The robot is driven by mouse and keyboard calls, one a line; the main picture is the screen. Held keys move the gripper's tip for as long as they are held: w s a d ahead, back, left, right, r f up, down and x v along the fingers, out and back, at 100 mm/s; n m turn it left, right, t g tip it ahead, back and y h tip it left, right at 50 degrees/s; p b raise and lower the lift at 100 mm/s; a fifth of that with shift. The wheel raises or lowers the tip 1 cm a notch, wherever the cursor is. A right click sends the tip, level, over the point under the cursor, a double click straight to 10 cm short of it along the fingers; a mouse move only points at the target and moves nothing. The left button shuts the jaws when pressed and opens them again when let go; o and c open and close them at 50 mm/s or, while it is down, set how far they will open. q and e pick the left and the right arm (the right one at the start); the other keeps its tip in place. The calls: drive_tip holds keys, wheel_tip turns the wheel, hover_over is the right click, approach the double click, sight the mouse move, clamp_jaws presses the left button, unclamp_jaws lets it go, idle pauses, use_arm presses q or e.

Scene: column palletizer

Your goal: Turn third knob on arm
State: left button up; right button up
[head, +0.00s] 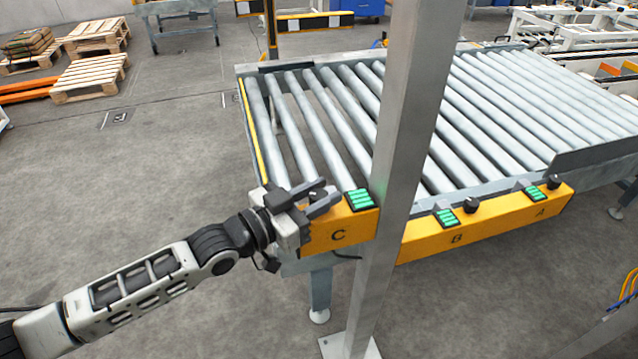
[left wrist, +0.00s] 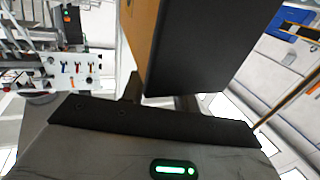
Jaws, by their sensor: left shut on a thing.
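A yellow control panel lettered C (head: 345,234) is fixed to the near left corner of the roller conveyor. My left gripper (head: 328,192) is at the top left of this panel, its two fingers pointing right. It is shut on the dark C knob (head: 317,195), which shows only partly between the fingers. To the right, the yellow panel lettered B and A (head: 490,228) carries the B knob (head: 471,205) and the A knob (head: 553,181). In the left wrist view, a yellow and dark block lies close ahead, and the knob cannot be made out. My right gripper is not in view.
A grey upright post (head: 402,150) stands between panel C and panel B/A, close to the gripper's right. Grey conveyor rollers (head: 480,105) lie behind the panels. Wooden pallets (head: 90,75) are far left.

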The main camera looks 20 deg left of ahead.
use_arm(q)
drive_tip(key=o, duration=0.9)
drive_tip(key=shift+o, duration=0.2)
drive_tip(key=v, duration=1.6)
drive_tip(key=shift+b, duration=0.3)
drive_tip(key=s+d+f+n+g+y, duration=0.2)
drive_tip(key=d+f+y, duration=0.2)
drive_tip(key=f, duration=0.6)
drive_tip(key=s+d+f+n+g+y, duration=0.2)
drive_tip(key=s+d+f+y, duration=0.1)
drive_tip(key=f, duration=0.7)
drive_tip(key=shift+d+f+n+g+y, duration=0.15)
drive_tip(key=shift+d+n+g+y, duration=0.15)
drive_tip(key=shift+d+y, duration=0.2)
